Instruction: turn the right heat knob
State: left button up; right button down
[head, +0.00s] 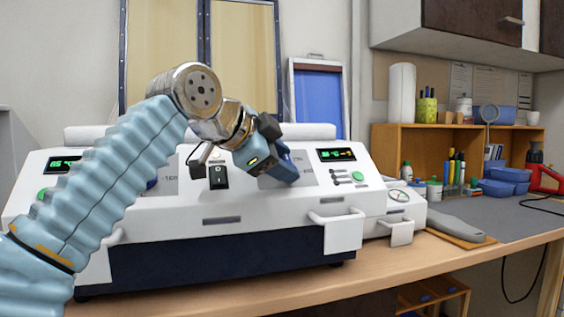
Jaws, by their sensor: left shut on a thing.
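The white forming machine (222,207) stands on the wooden bench. My left gripper (284,173) reaches in from the left and is shut at the right half of the sloped front panel. The right heat knob is hidden behind its jaws, which appear closed around it. The right display (336,155) shows lit digits too small to read surely, just right of the gripper. The left display (63,164) is partly covered by my left arm. My right gripper is not in view.
A black rocker switch (218,177) is left of the gripper. A green button (358,176) is right of it. White handles (337,217) jut from the machine's front. A grey insole-shaped piece (456,226) lies on the bench at right. A wooden shelf (398,150) stands behind.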

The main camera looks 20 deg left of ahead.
pick_arm(q)
jog(key=shift+w+m+g, duration=0.1)
jog(key=shift+m+g, duration=0.4)
jog(key=shift+m, duration=0.1)
jog(key=shift+a, duration=0.1)
jog(key=o, duration=1.1)
jog(key=shift+c, duration=0.2)
